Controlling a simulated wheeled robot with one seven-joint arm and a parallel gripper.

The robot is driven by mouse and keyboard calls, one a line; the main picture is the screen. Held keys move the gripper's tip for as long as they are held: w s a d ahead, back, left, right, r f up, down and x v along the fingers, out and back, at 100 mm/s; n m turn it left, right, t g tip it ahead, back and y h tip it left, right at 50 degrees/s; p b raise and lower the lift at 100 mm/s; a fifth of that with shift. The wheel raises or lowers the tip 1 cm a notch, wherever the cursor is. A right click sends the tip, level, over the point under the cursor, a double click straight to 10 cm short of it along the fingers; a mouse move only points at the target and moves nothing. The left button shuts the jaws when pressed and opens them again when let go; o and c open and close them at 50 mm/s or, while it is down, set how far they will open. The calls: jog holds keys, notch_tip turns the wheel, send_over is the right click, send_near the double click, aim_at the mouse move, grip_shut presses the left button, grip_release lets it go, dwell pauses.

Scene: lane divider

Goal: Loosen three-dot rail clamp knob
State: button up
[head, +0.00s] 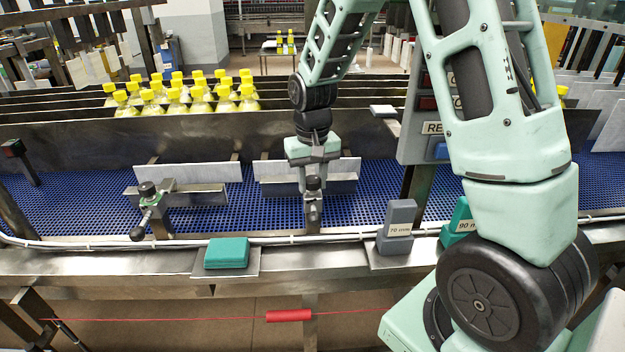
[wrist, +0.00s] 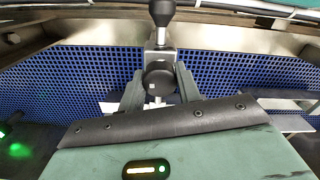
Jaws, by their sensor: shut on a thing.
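My gripper (head: 313,172) reaches down over the right rail clamp at the middle of the blue belt. It is shut on that clamp's dark round knob (wrist: 158,77), with one grey finger on each side in the wrist view. A small white mark shows on the knob; I cannot make out three dots. The clamp's handle (wrist: 161,12) ends in a dark ball beyond the knob. A second rail clamp, with a black knob (head: 148,189), stands to the left, apart from my gripper; its dots are not legible. Each clamp sits by a metal rail plate, the left one (head: 190,196) in clear view.
A teal block (head: 227,253) lies on a front ledge. A grey 70 mm block (head: 397,226) and a teal 90 mm block (head: 460,224) stand to the right. Yellow-capped bottles (head: 180,92) fill lanes behind. A red cord with a red grip (head: 289,316) runs along the front.

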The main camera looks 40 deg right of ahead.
aim_at(312, 178)
jog(key=shift+s+f, duration=0.1)
dwell(0.3)
jog(key=o, duration=1)
jog(key=shift+c, duration=0.2)
notch_tip(312, 178, up, 18)
jog(key=b, duration=0.3)
jog(key=shift+f, duration=0.25)
